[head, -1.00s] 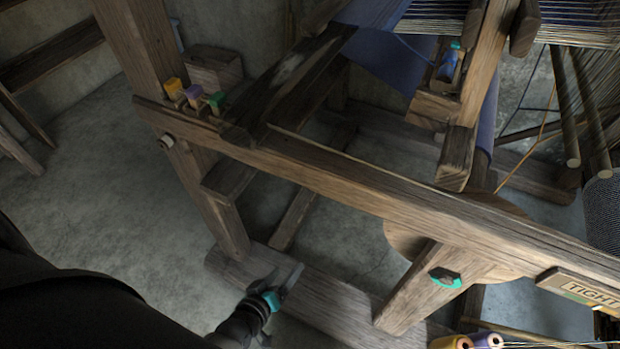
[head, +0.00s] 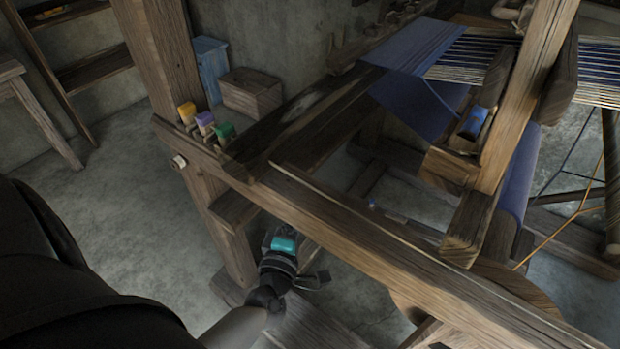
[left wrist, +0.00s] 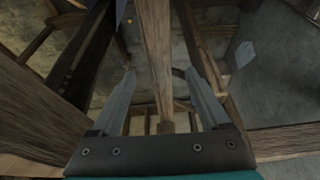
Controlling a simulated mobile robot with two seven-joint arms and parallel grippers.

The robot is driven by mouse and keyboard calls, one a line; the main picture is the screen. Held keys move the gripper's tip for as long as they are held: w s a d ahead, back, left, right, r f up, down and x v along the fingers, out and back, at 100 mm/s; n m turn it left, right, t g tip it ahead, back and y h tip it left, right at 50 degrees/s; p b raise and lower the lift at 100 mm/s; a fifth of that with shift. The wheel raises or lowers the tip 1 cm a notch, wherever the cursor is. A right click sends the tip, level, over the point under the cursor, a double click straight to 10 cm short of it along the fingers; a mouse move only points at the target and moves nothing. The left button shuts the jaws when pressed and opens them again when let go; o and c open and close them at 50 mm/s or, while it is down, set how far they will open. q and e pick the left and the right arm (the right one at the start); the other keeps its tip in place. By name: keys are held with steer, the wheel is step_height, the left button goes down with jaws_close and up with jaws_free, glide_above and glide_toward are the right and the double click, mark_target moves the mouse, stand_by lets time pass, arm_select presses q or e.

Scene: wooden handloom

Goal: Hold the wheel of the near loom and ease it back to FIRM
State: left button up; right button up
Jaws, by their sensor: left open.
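The near loom (head: 360,240) is a heavy brown wooden frame with a long beam slanting down to the right. A rounded wooden disc, seemingly its wheel (head: 515,285), shows in part at the lower right of the head view. My left gripper (head: 290,255), dark with a teal patch, is below the beam, beside the left post and well left of the disc. In the left wrist view its two fingers (left wrist: 160,75) stand apart, with a wooden bar in the background between them. My right gripper is out of view.
Yellow, purple and green pegs (head: 205,123) stand on the beam's left end. Blue cloth (head: 412,50) and threads lie at the upper right. A wooden box (head: 250,92) and a blue box (head: 211,65) stand behind. Concrete floor (head: 130,190) is clear at left.

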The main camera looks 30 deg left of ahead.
mark_target(311, 176)
arm_select(q)
steer(key=b+x, duration=0.1)
steer(key=x, duration=0.8)
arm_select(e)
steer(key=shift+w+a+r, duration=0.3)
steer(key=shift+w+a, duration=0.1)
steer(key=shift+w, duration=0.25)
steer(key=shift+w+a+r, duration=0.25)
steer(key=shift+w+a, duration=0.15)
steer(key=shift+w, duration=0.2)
arm_select(q)
jaws_close()
jaws_free()
stand_by(0.3)
